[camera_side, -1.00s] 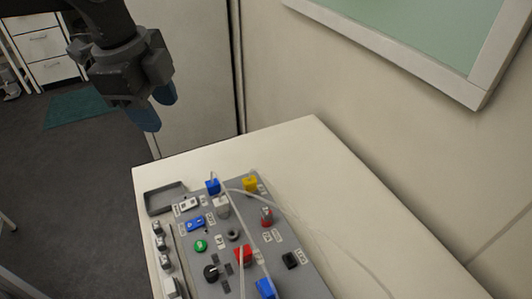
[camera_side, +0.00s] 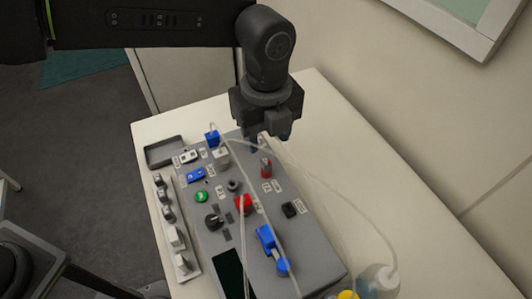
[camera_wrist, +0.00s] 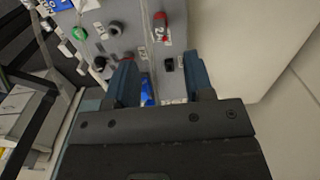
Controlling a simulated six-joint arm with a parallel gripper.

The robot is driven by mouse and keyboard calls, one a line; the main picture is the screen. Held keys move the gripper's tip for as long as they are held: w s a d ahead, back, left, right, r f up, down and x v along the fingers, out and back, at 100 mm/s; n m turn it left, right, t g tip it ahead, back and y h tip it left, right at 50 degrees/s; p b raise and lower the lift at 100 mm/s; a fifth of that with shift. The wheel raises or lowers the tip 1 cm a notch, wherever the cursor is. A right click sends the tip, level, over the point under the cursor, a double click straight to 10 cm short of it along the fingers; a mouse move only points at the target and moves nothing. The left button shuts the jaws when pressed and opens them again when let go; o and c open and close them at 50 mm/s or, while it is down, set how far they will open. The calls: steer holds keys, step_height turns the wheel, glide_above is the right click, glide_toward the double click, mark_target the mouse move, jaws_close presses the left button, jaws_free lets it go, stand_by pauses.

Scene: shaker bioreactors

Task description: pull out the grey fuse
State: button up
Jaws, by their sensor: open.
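A small round dark-grey cap (camera_side: 233,185) stands on the grey panel (camera_side: 315,255), between the green button and a red part; it looks like the grey fuse, but I cannot be sure. It also shows in the wrist view (camera_wrist: 115,28), upper left of the fingers. My gripper (camera_side: 268,140) points down over the far right part of the panel in the side view, above and apart from it. In the wrist view its two blue fingers (camera_wrist: 160,75) are spread with nothing held between them. The gripper hides part of the panel's far edge.
The panel carries a green button (camera_side: 201,197), black knob (camera_side: 212,221), red plug (camera_side: 243,204), red part (camera_side: 266,167), black switch (camera_side: 290,209) and blue plug (camera_side: 265,236). Thin pale tubes cross over it. A grey tray (camera_side: 164,151) and bottles (camera_side: 378,281) stand nearby.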

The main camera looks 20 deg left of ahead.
mark_target(266, 161)
step_height(266, 161, down, 7)
steer(key=shift+f, duration=0.15)
stand_by(0.4)
jaws_close()
stand_by(0.4)
steer(key=shift+r, duration=0.5)
steer(key=shift+r, duration=0.9)
steer(key=shift+r, duration=0.25)
